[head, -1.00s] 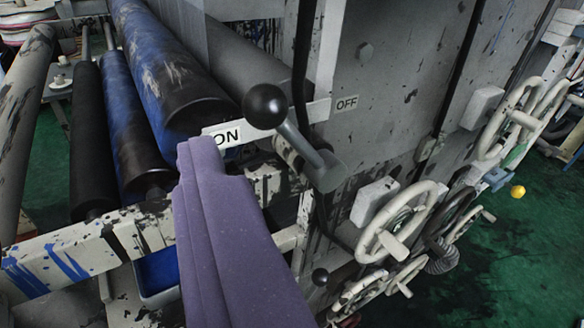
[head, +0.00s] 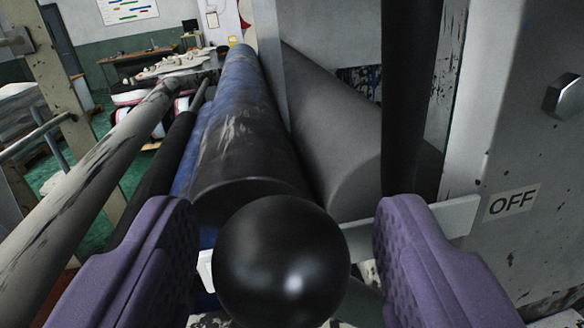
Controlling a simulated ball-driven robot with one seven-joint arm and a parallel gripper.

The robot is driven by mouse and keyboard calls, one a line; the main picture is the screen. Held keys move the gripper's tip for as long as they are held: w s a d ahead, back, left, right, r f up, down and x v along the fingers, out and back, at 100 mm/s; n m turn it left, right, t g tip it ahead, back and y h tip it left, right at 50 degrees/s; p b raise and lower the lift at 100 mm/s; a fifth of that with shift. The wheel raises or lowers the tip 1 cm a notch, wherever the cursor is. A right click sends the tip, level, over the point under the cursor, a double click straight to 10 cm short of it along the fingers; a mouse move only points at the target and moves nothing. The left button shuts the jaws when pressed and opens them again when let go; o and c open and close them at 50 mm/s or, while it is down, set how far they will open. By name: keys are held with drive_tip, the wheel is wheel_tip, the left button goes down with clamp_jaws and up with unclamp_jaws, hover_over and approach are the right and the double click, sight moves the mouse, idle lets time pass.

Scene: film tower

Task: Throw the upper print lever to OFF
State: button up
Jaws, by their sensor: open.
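The upper print lever's black ball knob (head: 281,262) is large in the lower middle of the head view. My gripper (head: 285,240) is open, with one purple finger left of the knob and one right of it. Gaps show between the knob and both fingers. The lever's arm is mostly hidden behind the knob. The white label bar (head: 360,240) runs behind the knob and right finger. The OFF label (head: 512,202) is on the grey panel at right. The ON label is hidden; only a white edge of the bar shows left of the knob.
A dark vertical rod (head: 408,100) stands just behind the right finger. Blue-stained rollers (head: 240,130) and a grey roller (head: 335,140) lie beyond the knob. A hex bolt (head: 566,97) sticks out of the panel (head: 540,150). A worn pole (head: 80,200) slants at left.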

drive_tip(key=shift+w, duration=0.45)
clamp_jaws()
drive_tip(key=shift+d, duration=0.1)
drive_tip(key=shift+r, duration=0.15)
